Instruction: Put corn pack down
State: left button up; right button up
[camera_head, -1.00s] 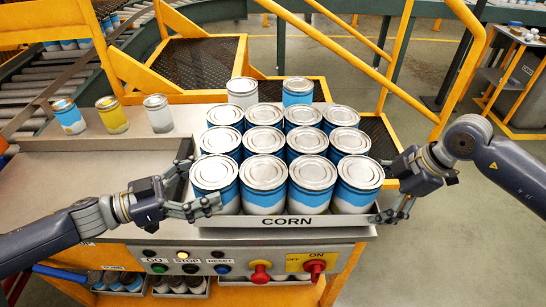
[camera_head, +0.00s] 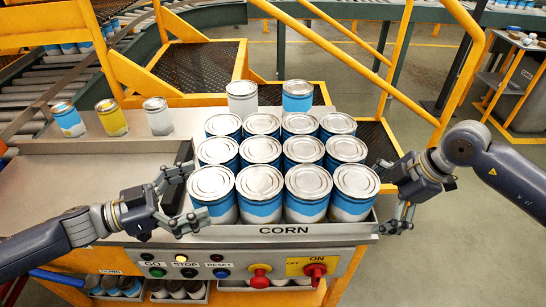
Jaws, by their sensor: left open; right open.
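The corn pack is a metal tray (camera_head: 285,231) labelled CORN, holding several blue and white cans (camera_head: 260,190) with silver lids. It rests at the front right of the metal worktop, above the control panel. My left gripper (camera_head: 192,193) is open at the tray's left side, its fingers spread close to the front left can. My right gripper (camera_head: 388,198) is open at the tray's right side, its fingers around the right edge. I cannot tell whether either gripper touches the tray.
Three loose cans (camera_head: 110,117) stand at the back left of the worktop (camera_head: 90,180), and two more (camera_head: 297,95) stand behind the pack. The front panel has buttons and red knobs (camera_head: 315,271). Yellow railings (camera_head: 390,90) rise behind at right. The worktop left of the pack is clear.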

jog(key=shift+r, duration=0.25)
pick_arm(q)
jog(key=v, duration=1)
jog(key=shift+a, duration=0.2)
pick_arm(e)
jog(key=v, duration=1.1)
jog(key=shift+r, duration=0.3)
pick_arm(q)
jog(key=shift+s+f, duration=0.1)
jog(key=shift+s, duration=0.05)
pick_arm(e)
jog(key=shift+s+d+f, duration=0.1)
jog(key=shift+s, duration=0.1)
